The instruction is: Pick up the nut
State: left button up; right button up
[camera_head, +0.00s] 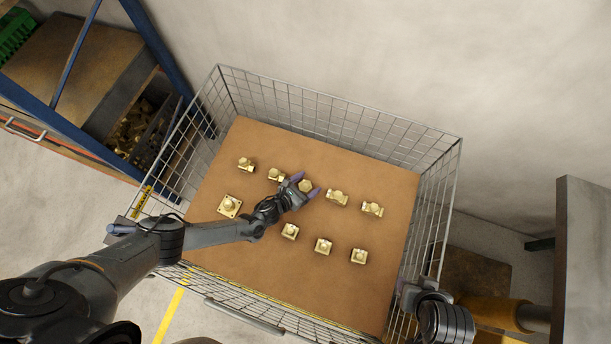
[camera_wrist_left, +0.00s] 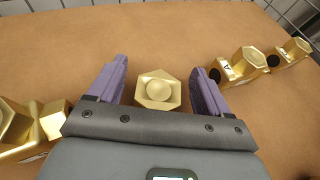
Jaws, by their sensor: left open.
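Several brass pieces lie in two rows on a brown board (camera_head: 240,270) inside a wire basket. One hexagonal brass nut (camera_wrist_left: 157,91) with a rounded centre sits between the two purple fingers of my left gripper (camera_wrist_left: 157,90) in the left wrist view. In the head view this nut (camera_head: 305,184) is in the back row, next to the fingers of my left gripper (camera_head: 307,186). My left gripper is open, with a gap on each side of the nut. My right gripper (camera_head: 405,290) is at the basket's right side, and its fingers are not clear.
Other brass pieces stand close on both sides: one fitting (camera_wrist_left: 240,66) to the right and another (camera_wrist_left: 30,125) to the left. The wire basket (camera_head: 330,115) walls surround the board. A shelf (camera_head: 70,70) stands at left. The board's front part is bare.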

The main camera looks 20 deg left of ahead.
pick_arm(q)
jog(key=shift+c, duration=0.2)
jog(key=c, duration=1.2)
jog(key=shift+c, duration=0.6)
jog(key=shift+r, duration=0.15)
